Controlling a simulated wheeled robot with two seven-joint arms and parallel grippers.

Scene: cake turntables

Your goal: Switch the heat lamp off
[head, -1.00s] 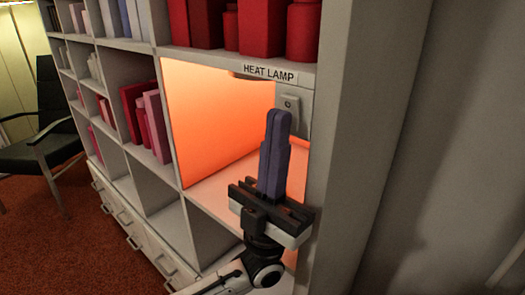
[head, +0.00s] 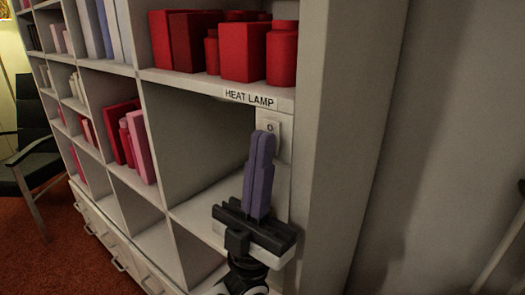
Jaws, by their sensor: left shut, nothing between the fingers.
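The heat lamp's label (head: 250,99) reads HEAT LAMP on the shelf edge above a cubby. The cubby (head: 203,140) is dark, with no orange glow. The wall switch (head: 271,127) is on a pale panel at the cubby's right side, just below the label. My left gripper (head: 264,139) is shut and empty, its purple fingers pointing up. Its tips are just below and in front of the switch and overlap its lower left in the picture; I cannot tell whether they touch it. The lamp itself is not visible now. My right gripper is not in view.
Red boxes and jars (head: 240,48) stand on the shelf above the cubby. Red and pink books (head: 130,137) fill a cubby to the left. A dark chair (head: 30,165) stands at the far left. The shelf's side panel (head: 350,140) rises on the right.

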